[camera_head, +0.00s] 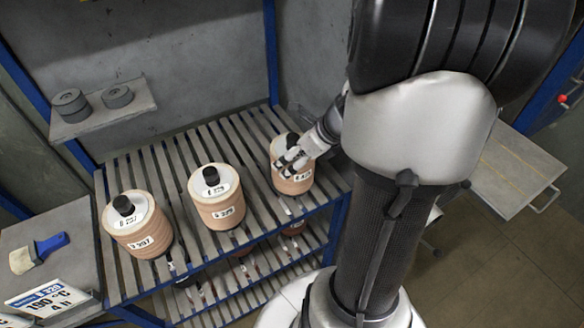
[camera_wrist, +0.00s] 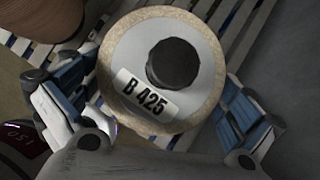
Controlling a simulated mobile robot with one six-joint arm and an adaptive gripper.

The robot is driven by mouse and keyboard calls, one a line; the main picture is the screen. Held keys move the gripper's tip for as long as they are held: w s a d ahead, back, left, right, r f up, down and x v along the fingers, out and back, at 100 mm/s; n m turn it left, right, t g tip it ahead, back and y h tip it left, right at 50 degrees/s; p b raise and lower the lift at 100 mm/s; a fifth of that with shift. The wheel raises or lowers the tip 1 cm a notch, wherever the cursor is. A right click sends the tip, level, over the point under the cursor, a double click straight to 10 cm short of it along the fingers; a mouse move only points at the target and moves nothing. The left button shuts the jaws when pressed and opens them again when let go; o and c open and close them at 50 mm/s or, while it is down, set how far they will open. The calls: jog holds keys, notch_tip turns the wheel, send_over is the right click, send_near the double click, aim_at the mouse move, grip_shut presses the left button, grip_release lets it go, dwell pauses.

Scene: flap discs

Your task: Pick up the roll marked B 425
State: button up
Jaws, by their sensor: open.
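The roll marked B 425 (camera_wrist: 125,55) fills the middle of the wrist view, with a pale top, a tan rim, a black knob and a white label that reads B 425. In the head view a tan roll (camera_head: 301,184) stands upright at the right end of the slatted rack, partly hidden by my gripper (camera_head: 300,160). In the wrist view my gripper (camera_wrist: 165,125) is open, with one finger on each side of the roll. I cannot tell whether the fingers touch it.
Two similar rolls stand to the left on the slatted rack (camera_head: 183,158): one marked 397 (camera_head: 150,240) and a middle one (camera_head: 222,213). A small shelf (camera_head: 105,115) holds two grey discs. A brush (camera_head: 38,252) and a sign (camera_head: 52,299) are at the left.

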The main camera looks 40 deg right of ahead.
jog(key=x, duration=0.2)
jog(key=shift+w+f+b, duration=0.1)
jog(key=shift+f+b, duration=0.15)
jog(key=shift+b, duration=0.05)
jog(key=shift+r, duration=0.1)
jog(key=shift+c, duration=0.4)
